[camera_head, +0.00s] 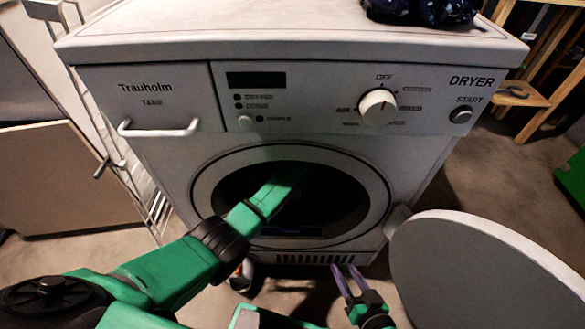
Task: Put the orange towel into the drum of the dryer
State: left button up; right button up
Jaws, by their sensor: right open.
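The white dryer (170,150) stands in front of me with its round door (490,270) swung open to the right. The drum opening (335,205) is dark inside. My left arm reaches through the opening into the drum, and its gripper is hidden in there. My right gripper (345,268) is low in front of the dryer, below the drum and left of the door. Its two purple fingers are apart with nothing between them. I cannot make out the orange towel. A small orange and white thing (240,276) shows partly behind my left arm, too covered to identify.
A dark patterned cloth (425,11) lies on the dryer top. A white drying rack (135,185) stands close on the left. Wooden shelving (520,95) and a green box (573,180) are at the right. The open door takes up the room right of my right gripper.

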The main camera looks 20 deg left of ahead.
pick_arm(q)
jog(key=s+d+r+m+t+h, duration=0.1)
jog(key=s+d+m+t+h, duration=0.4)
jog(key=s+d, duration=0.4)
jog(key=s+f+t+h, duration=0.1)
jog(key=s+f, duration=0.1)
jog(key=s, duration=0.7)
jog(key=s+f+t+h, duration=0.1)
jog(key=s+f+h, duration=0.1)
jog(key=s, duration=0.7)
jog(key=shift+d+f, duration=0.2)
jog(key=shift+f, duration=0.25)
jog(key=shift+s, duration=0.1)
